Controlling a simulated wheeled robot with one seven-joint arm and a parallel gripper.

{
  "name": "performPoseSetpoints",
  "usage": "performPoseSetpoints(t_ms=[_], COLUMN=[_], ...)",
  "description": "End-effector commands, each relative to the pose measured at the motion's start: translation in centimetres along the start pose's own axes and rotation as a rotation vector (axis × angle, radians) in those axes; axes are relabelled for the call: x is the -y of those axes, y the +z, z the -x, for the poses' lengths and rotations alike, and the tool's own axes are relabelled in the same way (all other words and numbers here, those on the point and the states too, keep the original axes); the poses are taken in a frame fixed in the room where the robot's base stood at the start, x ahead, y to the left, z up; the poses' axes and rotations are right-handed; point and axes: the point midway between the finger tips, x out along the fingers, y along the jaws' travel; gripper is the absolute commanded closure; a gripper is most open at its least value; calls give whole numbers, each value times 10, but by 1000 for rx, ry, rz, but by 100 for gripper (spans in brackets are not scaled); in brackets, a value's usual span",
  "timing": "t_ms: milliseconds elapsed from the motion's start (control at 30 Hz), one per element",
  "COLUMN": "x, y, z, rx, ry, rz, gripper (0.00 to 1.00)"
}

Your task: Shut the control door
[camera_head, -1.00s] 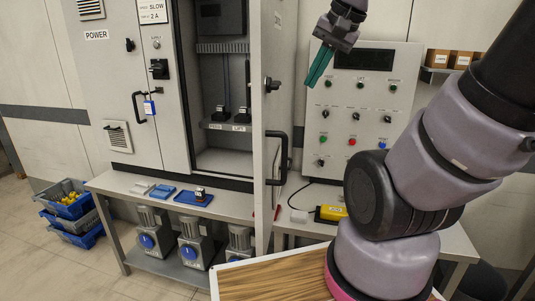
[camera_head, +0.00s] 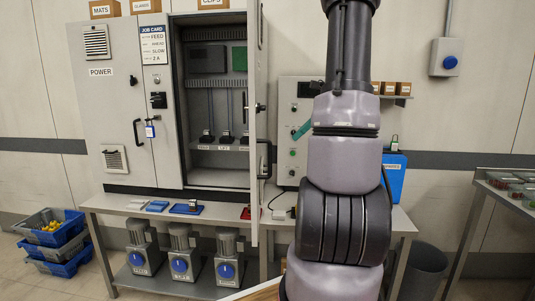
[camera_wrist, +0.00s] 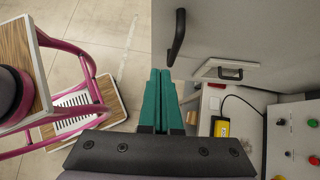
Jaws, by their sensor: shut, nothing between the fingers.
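The control door (camera_head: 256,190) is the grey door of the tall cabinet (camera_head: 165,60). It stands wide open, swung out toward me and seen nearly edge-on, so the compartment shows. Its black bar handle (camera_head: 265,158) is on the right-hand face, with a small black latch above it. In the wrist view the door (camera_wrist: 235,35) fills the upper right and its handle (camera_wrist: 177,37) stands just beyond my fingertips. My gripper (camera_head: 298,134) has teal fingers, closed together and empty, to the right of the door. My arm hides part of it. In the wrist view the fingers (camera_wrist: 160,72) appear apart from the handle.
A bench (camera_head: 115,205) under the cabinet holds small trays, with several motors (camera_head: 180,265) below. A control panel (camera_head: 290,90) is behind my arm. A pink-framed step (camera_wrist: 90,110) shows in the wrist view.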

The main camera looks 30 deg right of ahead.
Motion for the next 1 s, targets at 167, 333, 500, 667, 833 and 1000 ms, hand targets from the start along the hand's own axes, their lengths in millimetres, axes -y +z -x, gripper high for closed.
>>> performPoseSetpoints(t_ms=[167,333,500,667,833,1000], x=[-1,-1,-1,-1,-1,-1], y=[1,1,1,16,27,29], z=[-23,-59,-95,-114,-124,-126], rx=[2,1,0,0,-1,-1], ry=[5,6,6,3,2,1], rz=[0,2,2,5,4,4], gripper=[100,100,100,100,100,100])
